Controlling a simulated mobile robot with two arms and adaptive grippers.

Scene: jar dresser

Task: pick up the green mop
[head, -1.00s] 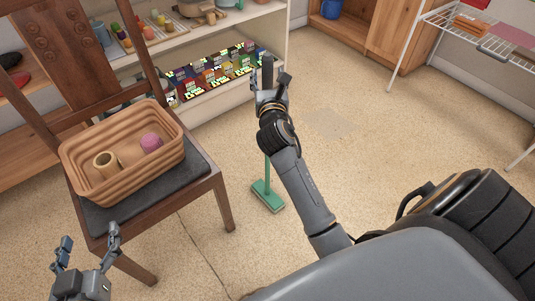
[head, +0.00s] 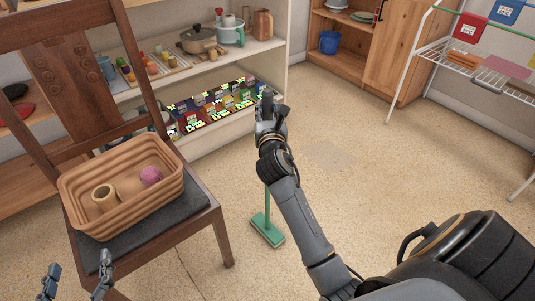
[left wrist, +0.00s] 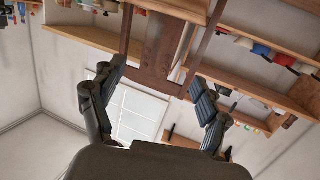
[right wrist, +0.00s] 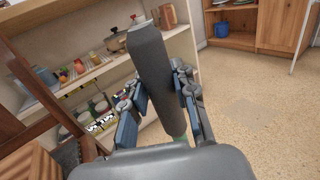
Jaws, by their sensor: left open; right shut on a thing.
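The green mop stands near the middle of the head view, its green head (head: 267,231) on the floor. My right gripper (head: 270,112) is shut around its thick dark grey handle grip. In the right wrist view the grip (right wrist: 153,82) runs up between the two fingers (right wrist: 158,100), leaning slightly, with a bit of green below. My forearm hides part of the shaft in the head view. My left gripper (head: 77,278) is open and empty at the lower left, in front of the chair; its spread fingers also show in the left wrist view (left wrist: 158,88).
A wooden chair (head: 228,235) holds a brown basket (head: 125,215) with a pink ball and a tan roll. A shelf (head: 285,85) with pots and colourful packets stands behind the mop. A white wire rack (head: 400,85) is at right. Floor (head: 345,150) right of the mop is clear.

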